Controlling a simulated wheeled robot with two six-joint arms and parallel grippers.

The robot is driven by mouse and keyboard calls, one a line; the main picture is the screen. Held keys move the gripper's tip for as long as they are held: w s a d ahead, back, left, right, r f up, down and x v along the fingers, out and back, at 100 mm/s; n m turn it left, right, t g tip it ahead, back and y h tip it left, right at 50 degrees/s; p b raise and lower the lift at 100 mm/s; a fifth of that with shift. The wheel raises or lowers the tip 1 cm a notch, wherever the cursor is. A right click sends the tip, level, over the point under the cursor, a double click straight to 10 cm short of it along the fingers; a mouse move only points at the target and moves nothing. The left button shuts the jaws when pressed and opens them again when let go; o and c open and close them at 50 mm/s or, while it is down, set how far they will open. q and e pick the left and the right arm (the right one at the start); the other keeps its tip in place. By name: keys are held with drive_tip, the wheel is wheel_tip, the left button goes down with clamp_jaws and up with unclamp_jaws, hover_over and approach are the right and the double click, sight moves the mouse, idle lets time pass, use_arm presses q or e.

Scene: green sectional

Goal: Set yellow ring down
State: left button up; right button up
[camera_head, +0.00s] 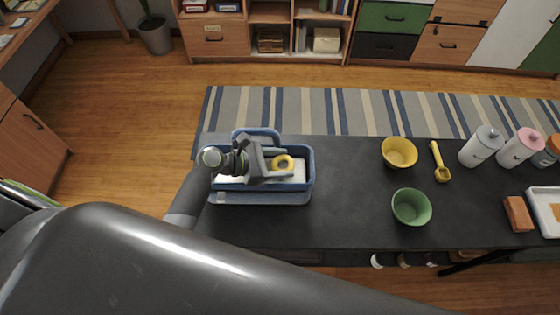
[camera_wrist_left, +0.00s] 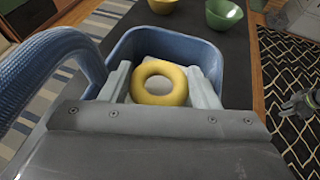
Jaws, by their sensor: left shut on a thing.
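The yellow ring (camera_head: 284,162) is between the fingers of my left gripper (camera_head: 276,162), over the blue basket (camera_head: 308,184) at the left of the dark table. In the left wrist view the yellow ring (camera_wrist_left: 140,83) sits between the two pale fingers, which are shut on it. The blue basket (camera_wrist_left: 235,75) surrounds it in that view, with a white surface below. The gap between ring and basket floor is hard to judge. The basket's handle (camera_wrist_left: 45,72) arches at the left of the wrist view. My right gripper (camera_wrist_left: 300,104) shows at the right edge of the wrist view, small, its jaws unclear.
A yellow bowl (camera_head: 399,152), a green bowl (camera_head: 411,207) and a yellow scoop (camera_head: 439,162) stand right of the basket. White canisters (camera_head: 481,147), an orange-brown block (camera_head: 517,213) and a white tray (camera_head: 546,208) are farther right. The table (camera_head: 350,190) is clear between basket and bowls.

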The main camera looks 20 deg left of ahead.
use_arm(q)
drive_tip(key=shift+f, duration=0.35)
drive_tip(key=shift+s+f, duration=0.2)
drive_tip(key=shift+f, duration=0.1)
drive_tip(key=o, duration=0.7)
drive_tip(key=shift+s+f, duration=0.1)
drive_tip(key=shift+f, duration=0.05)
drive_tip(key=shift+a+r, duration=0.15)
drive_tip(key=shift+r, duration=0.5)
drive_tip(key=b+v, duration=0.1)
drive_tip(key=v, duration=0.9)
drive_tip(key=shift+a+r, duration=0.2)
drive_tip(key=shift+r, duration=0.05)
drive_tip(key=shift+s+a+r+b, duration=0.25)
drive_tip(key=shift+a+r+b, duration=0.05)
drive_tip(key=shift+a, duration=0.15)
